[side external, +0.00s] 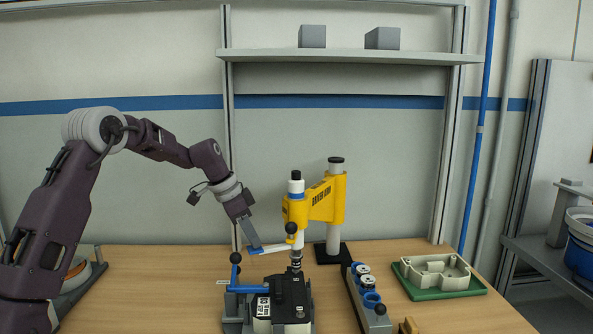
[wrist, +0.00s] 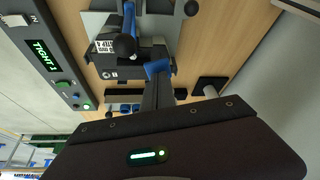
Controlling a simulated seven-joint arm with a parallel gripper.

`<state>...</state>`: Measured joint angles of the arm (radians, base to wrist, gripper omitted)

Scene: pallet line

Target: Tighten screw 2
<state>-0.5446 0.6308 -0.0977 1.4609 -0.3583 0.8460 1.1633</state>
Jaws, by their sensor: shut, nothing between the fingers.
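My gripper (side external: 256,249) is shut and empty, its blue fingertips pointing down beside the yellow driver arm (side external: 325,203). In the wrist view, the shut fingertips (wrist: 157,68) are over the edge of the black workpiece. The black workpiece (side external: 290,291) with a white label sits in a grey fixture. The driver's spindle (side external: 296,260) hangs just above it; I cannot tell whether it touches. A pale bar with a black knob (side external: 291,228) is close to my fingertips; contact is unclear. I cannot make out screw 2.
A blue clamp lever with a black knob (side external: 235,257) stands at the fixture's left; the knob also shows in the wrist view (wrist: 125,46). A panel display (wrist: 44,55) reads "TIGHT 1". A grey rack (side external: 372,312) and green tray (side external: 440,290) lie right.

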